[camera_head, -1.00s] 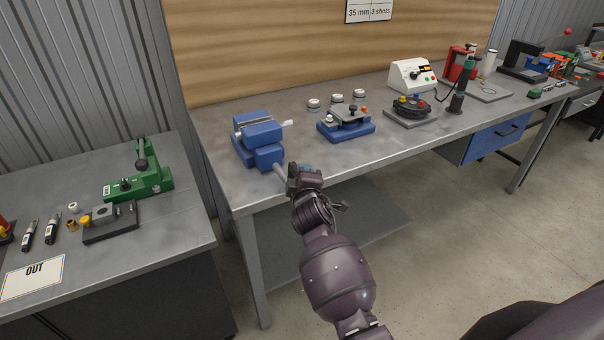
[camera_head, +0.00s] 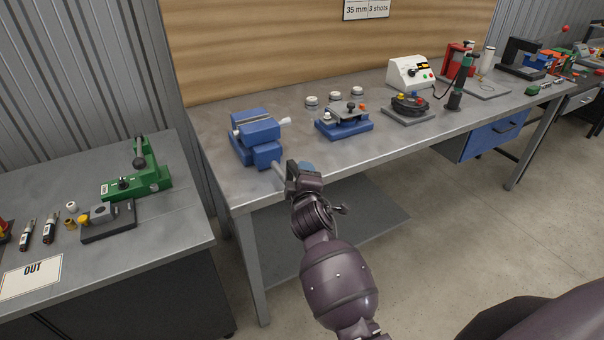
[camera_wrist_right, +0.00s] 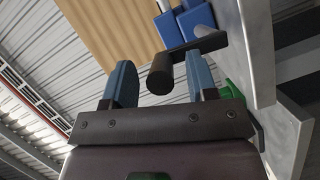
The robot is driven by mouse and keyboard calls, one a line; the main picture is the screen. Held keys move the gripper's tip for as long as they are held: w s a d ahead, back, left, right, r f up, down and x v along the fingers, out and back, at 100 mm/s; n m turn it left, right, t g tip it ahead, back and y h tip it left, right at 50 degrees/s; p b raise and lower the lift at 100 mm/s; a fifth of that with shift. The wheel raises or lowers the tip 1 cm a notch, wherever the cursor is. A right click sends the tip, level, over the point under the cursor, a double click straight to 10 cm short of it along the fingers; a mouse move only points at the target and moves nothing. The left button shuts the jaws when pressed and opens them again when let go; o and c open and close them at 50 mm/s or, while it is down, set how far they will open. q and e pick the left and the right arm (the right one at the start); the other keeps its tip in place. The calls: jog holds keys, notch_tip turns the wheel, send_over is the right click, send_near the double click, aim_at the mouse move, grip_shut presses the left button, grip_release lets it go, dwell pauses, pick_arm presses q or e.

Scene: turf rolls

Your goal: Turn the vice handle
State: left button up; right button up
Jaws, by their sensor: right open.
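The blue vice (camera_head: 256,136) sits at the left front of the middle bench. Its grey screw bar (camera_head: 279,171) points out past the bench's front edge. My right gripper (camera_head: 304,166) is at the outer end of this bar. In the right wrist view the open gripper (camera_wrist_right: 160,80) has its two blue fingers apart. My left gripper is not in view.
A blue-based fixture (camera_head: 344,121) stands right of the vice, with several white round pieces behind it. A rotary fixture (camera_head: 408,105) and white control box (camera_head: 411,73) stand farther right. The left bench holds a green press (camera_head: 138,178). Floor in front is clear.

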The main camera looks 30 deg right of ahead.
jog(key=v, duration=0.9)
jog(key=shift+r, duration=0.1)
jog(key=s+d+f+m+g+y, duration=0.2)
jog(key=s+f+m+g+y, duration=0.2)
jog(key=s+f+m, duration=0.6)
jog(key=s+f+y, duration=0.1)
jog(key=s+f, duration=0.8)
jog(key=s, duration=0.2)
jog(key=shift+s+d+y, duration=0.25)
jog(key=shift+y, duration=0.05)
